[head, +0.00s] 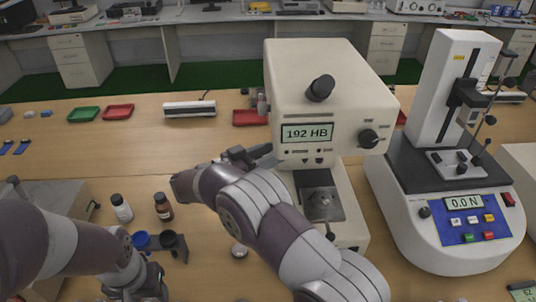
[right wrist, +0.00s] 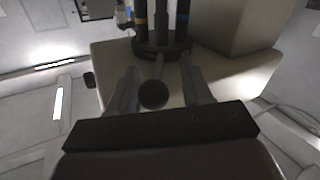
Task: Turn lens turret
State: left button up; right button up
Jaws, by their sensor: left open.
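The hardness tester (head: 335,95) stands in the middle of the head view, its display reading 192 HB. Its lens turret (right wrist: 162,45) shows in the right wrist view as a dark disc with several barrels, some with coloured bands. A lever with a dark ball knob (right wrist: 153,95) sticks out from it towards me. My right gripper (right wrist: 158,88) is open, with one finger on each side of the knob and gaps visible. In the head view my right gripper (head: 252,158) is at the tester's left side, partly hidden. My left gripper (head: 145,288) is open, low at the left.
A force tester (head: 445,190) stands at the right. Two small bottles (head: 122,208) (head: 163,206) and a holder with blue and dark cups (head: 158,241) are near my left gripper. Red and green trays (head: 118,112) (head: 83,114) lie farther back. The table between is mostly clear.

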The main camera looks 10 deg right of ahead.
jog(key=shift+a, duration=0.1)
jog(key=b+v, duration=0.3)
jog(key=v, duration=0.9)
jog(key=shift+a, duration=0.25)
